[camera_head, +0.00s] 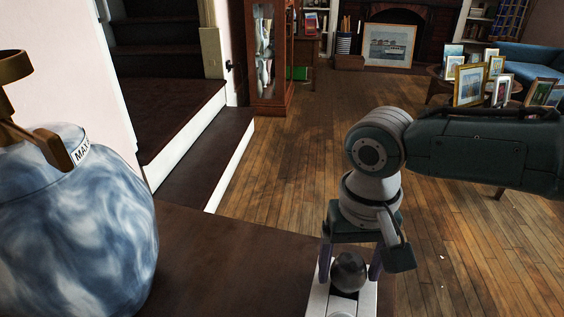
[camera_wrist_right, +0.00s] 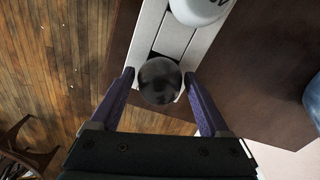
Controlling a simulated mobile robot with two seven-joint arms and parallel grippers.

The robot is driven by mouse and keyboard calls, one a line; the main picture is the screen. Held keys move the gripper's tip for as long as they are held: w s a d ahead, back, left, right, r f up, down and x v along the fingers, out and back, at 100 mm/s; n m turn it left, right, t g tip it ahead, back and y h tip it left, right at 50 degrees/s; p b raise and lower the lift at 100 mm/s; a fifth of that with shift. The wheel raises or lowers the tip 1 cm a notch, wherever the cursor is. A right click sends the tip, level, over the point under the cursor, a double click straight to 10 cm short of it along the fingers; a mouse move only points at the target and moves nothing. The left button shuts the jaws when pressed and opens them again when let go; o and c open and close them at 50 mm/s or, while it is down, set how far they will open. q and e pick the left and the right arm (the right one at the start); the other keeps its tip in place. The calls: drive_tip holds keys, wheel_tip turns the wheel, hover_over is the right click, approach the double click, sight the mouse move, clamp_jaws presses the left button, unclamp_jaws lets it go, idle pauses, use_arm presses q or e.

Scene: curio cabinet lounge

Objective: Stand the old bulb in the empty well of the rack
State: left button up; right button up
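The old bulb (camera_head: 350,271), a dark smoky globe, is at the far end of the white rack (camera_head: 318,297). It also shows in the right wrist view (camera_wrist_right: 160,81), between the rack's white rails (camera_wrist_right: 147,30). My right gripper (camera_head: 351,270) points down over the bulb. Its purple fingers stand on either side of the bulb, with narrow gaps, so it looks open (camera_wrist_right: 159,76). My left gripper is out of view.
A white rounded thing (camera_wrist_right: 198,8) sits on the rack past the recess. The rack lies near the dark tabletop's (camera_head: 225,262) right edge, above the wooden floor (camera_head: 290,170). A large blue marbled vase (camera_head: 75,235) stands at the left; tabletop between is clear.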

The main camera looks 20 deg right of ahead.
drive_tip(key=shift+o, duration=1.4)
drive_tip(key=shift+r, duration=0.1)
wheel_tip(320, 180, up, 10)
drive_tip(key=p, duration=0.5)
drive_tip(key=s+a+r+n+t+y+p, duration=0.1)
drive_tip(key=s+a+r+n+p, duration=0.3)
drive_tip(key=r+p, duration=0.35)
drive_tip(key=s+a+r+n+t+y+p, duration=0.1)
drive_tip(key=s+a+r+n+p, duration=0.1)
drive_tip(key=s+a+r+p, duration=0.45)
drive_tip(key=s+d+r+t+h+p, duration=0.1)
drive_tip(key=s+d+r+p, duration=0.25)
drive_tip(key=r+p, duration=0.35)
drive_tip(key=s+d+r+t+h+p, duration=0.15)
drive_tip(key=d+r+p, duration=0.35)
drive_tip(key=r, duration=0.5)
wheel_tip(320, 180, up, 35)
drive_tip(key=a+p, duration=0.1)
drive_tip(key=p, duration=3.5)
drive_tip(key=shift+s+n+g+y, duration=0.15)
drive_tip(key=shift+n+g+y, duration=0.2)
drive_tip(key=shift+g, duration=0.1)
